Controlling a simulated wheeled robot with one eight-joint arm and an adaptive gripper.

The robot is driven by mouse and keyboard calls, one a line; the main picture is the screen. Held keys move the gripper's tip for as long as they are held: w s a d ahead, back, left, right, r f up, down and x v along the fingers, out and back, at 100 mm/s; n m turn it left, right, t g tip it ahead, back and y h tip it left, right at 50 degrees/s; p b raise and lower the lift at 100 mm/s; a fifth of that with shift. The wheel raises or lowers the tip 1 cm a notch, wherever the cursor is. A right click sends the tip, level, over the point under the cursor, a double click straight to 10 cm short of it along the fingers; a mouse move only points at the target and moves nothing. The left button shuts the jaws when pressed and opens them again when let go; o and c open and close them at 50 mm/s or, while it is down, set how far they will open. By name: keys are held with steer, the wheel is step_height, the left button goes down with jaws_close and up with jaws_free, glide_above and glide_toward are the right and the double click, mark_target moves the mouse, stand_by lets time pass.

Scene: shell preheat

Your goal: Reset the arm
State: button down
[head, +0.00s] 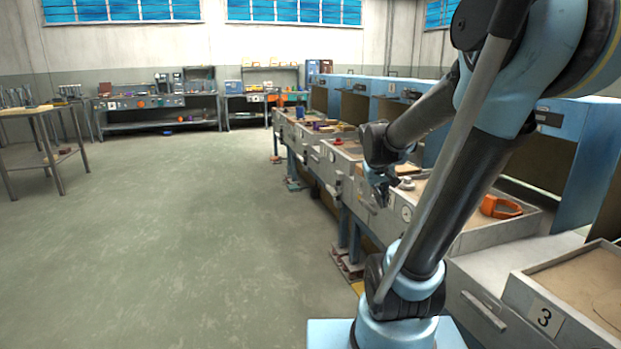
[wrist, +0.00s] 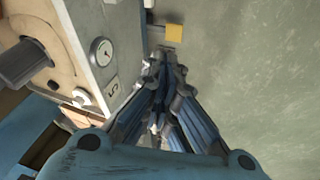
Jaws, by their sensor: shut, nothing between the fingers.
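My gripper (head: 381,192) hangs at the end of my folded arm in the head view, beside the front of the bench row on the right. In the wrist view my gripper (wrist: 163,65) points down past the bench front toward the floor, its fingers together. Nothing shows between them. My upper arm crosses the right side of the head view and hides part of the benches behind it.
The bench row has sand-coloured trays (head: 590,285), a round gauge (head: 406,213) and an orange clamp-like piece (head: 501,207). The gauge (wrist: 101,51) is close to my gripper in the wrist view. Open floor (head: 190,240) lies left; a metal table (head: 50,130) stands far left.

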steer(key=s+a+f+y, duration=0.1)
steer(key=s+f, duration=0.1)
steer(key=s, duration=0.4)
steer(key=s+a+f+m+g, duration=0.1)
steer(key=s+f, duration=0.2)
steer(key=s, duration=0.4)
steer(key=s+a+f+y, duration=0.1)
steer(key=s+f, duration=0.2)
steer(key=s, duration=0.3)
steer(key=shift+s+a+g+y, duration=0.3)
steer(key=shift+a+g, duration=0.1)
